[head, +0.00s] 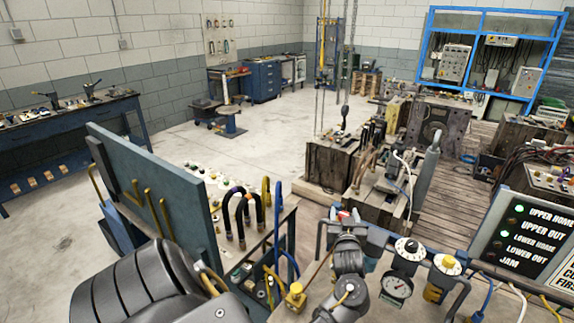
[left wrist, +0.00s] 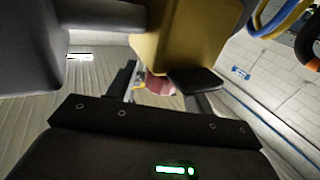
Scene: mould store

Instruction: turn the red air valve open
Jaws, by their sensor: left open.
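The red air valve shows as a small red patch (head: 343,213) in the head view, just beyond the fingertips of my left gripper (head: 342,226). Most of the valve is hidden behind the gripper and wrist. In the left wrist view a dull red part (left wrist: 158,84) shows between the two dark fingers of the gripper (left wrist: 162,88), partly covered by the right finger and a yellow block. The left gripper is open, with its fingers spread either side of the red part. I cannot tell whether they touch it. My right gripper is not in view.
Right of the gripper are a round dial knob (head: 408,247), a pressure gauge (head: 397,288) and a yellow regulator (head: 440,275). A yellow fitting (head: 295,296) stands to the left. A status panel (head: 528,235) is at the right. Bent hoses (head: 243,212) and a blue-grey board (head: 160,190) stand at the left.

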